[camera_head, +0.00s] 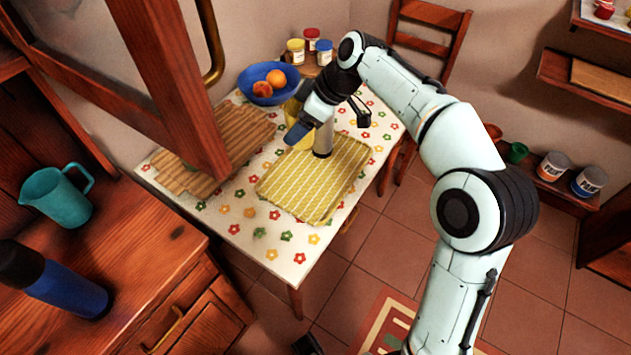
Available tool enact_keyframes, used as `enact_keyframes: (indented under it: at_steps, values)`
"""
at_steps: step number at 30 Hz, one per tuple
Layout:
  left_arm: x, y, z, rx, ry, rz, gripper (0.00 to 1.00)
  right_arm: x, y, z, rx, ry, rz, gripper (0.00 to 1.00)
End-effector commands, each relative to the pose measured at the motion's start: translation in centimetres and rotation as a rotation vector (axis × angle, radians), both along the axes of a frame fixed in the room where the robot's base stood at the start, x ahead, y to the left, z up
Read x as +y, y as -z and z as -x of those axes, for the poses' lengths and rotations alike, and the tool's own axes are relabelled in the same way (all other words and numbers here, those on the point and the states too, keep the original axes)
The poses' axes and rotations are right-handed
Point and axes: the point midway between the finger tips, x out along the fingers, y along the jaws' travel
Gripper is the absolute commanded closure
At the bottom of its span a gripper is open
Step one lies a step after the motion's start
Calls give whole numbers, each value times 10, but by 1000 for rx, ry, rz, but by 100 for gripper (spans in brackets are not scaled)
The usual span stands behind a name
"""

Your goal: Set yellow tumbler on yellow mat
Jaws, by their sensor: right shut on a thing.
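The yellow tumbler (291,110) is largely hidden behind my right gripper (299,133), which is shut on it over the back left part of the yellow mat. Whether the tumbler's base touches the mat cannot be told. The yellow mat (309,193) is a striped woven rectangle lying on the flowered table. A pale cylinder with a dark base (323,139) stands at the mat's back part, close to the right of the gripper.
A blue bowl (257,83) with orange fruit stands behind on the table. A brown slatted mat (215,160) lies to the left. Several jars (296,52) stand at the back. An open cabinet door (172,75) hangs in the left foreground. The yellow mat's front is bare.

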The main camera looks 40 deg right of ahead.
Motion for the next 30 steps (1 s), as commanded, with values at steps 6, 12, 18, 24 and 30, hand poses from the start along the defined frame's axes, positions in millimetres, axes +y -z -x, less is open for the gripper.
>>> enact_keyframes:
  at_steps: [6,12,18,24,30]
  values:
    - [0,18,-1,-6,-2,-1,63,-6,-7,7,2,-81,-1,57]
    - [2,32,-9,-29,-9,-10,63,-5,28,9,8,-90,-3,57]
    - [15,54,-37,-103,-40,-45,63,-6,84,9,10,-89,-3,57]
    - [25,69,-57,-157,-63,-71,63,-5,129,9,7,-88,-2,57]
    - [29,73,-66,-181,-73,-83,63,-5,146,8,3,-89,0,57]
